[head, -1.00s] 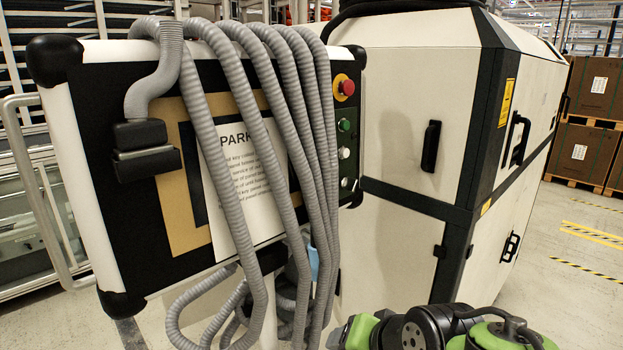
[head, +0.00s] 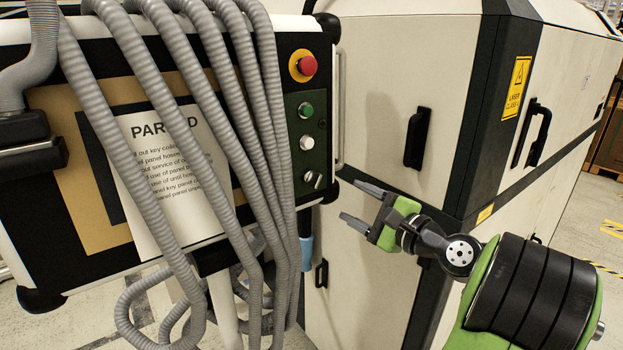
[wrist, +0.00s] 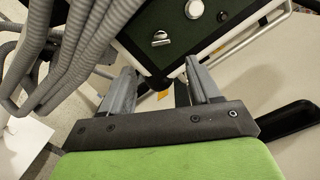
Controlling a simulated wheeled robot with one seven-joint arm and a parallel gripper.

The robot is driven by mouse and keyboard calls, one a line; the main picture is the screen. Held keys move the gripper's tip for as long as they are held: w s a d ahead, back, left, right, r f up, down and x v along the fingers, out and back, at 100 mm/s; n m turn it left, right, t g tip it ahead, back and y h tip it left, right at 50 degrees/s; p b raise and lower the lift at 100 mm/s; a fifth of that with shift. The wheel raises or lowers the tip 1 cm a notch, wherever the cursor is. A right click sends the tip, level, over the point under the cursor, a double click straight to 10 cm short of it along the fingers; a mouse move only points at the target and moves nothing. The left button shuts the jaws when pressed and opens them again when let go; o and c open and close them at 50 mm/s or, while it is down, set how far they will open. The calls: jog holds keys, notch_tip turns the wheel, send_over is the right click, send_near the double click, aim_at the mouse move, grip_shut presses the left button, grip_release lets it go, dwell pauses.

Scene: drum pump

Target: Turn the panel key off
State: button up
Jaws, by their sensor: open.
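The panel key (head: 313,179) is a small silver key switch at the bottom of the dark green button strip on the panel's right side. It also shows in the wrist view (wrist: 160,39), above and beyond the fingers. My gripper (head: 360,202) is open and empty, to the right of the panel and slightly lower than the key, its fingers pointing left. In the wrist view my gripper's two fingers (wrist: 152,88) stand apart with the panel's corner beyond them. The key is apart from the fingers.
Grey hoses (head: 215,110) hang over the panel, close left of the key, partly covering a paper notice (head: 165,180). Above the key sit a white button (head: 307,142), a green button (head: 306,110) and a red stop button (head: 307,65). A beige cabinet (head: 385,75) stands behind my gripper.

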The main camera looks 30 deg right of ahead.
aim_at(316, 183)
jog(key=w, duration=0.4)
jog(key=w+p, duration=0.1)
jog(key=w, duration=0.4)
jog(key=w+a+p, duration=0.1)
jog(key=w, duration=0.3)
jog(key=shift+w, duration=0.15)
jog(key=shift+f, duration=0.1)
jog(key=c, duration=1)
jog(key=shift+c, duration=0.2)
jog(key=shift+n, duration=0.3)
jog(key=n+b, duration=0.3)
jog(key=n, duration=0.2)
jog(key=shift+f+n+g, duration=0.1)
jog(key=shift+n+g, duration=0.2)
jog(key=shift+g, duration=0.1)
jog(key=n+b, duration=0.3)
jog(key=n, duration=0.2)
jog(key=shift+n, duration=0.3)
jog(key=shift+b, duration=0.35)
jog(key=o, duration=1)
